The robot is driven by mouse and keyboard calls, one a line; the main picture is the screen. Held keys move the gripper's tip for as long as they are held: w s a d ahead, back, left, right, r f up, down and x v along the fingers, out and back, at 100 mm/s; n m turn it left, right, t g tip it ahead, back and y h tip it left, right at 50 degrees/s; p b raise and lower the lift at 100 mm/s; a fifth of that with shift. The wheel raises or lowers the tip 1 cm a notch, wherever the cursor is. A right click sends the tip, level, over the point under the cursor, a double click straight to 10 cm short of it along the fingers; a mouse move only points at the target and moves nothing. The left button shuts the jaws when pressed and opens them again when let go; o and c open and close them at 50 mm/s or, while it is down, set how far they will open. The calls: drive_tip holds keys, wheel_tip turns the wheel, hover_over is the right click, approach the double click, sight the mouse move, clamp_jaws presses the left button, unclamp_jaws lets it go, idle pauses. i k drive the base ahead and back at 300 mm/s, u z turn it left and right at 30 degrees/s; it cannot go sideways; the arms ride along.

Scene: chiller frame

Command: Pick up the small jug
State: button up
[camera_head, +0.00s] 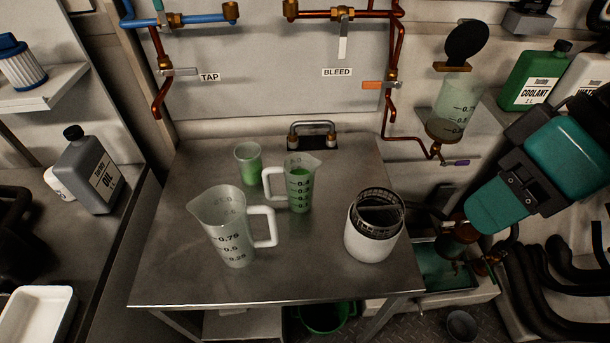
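The small jug (301,186) is clear plastic with a white handle on its left side, dark scale marks and green liquid inside. It stands upright on the metal table (300,286), right of the middle and toward the back. A larger clear jug (224,228) stands in front and to its left, its handle pointing right; it looks empty. The two handles are close together in the picture. My gripper is not in view.
A small cup (248,164) with green liquid stands behind left of the small jug. A white container with a black basket top (366,237) stands front right. A tap (311,130) is behind. Copper pipes (391,100) and a teal machine (520,185) are at right. The table's front middle is clear.

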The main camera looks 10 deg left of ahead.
sight(299, 169)
drive_tip(key=k, duration=1.2)
drive_tip(key=u, duration=0.9)
drive_tip(key=i, duration=1.65)
drive_tip(key=z, duration=0.5)
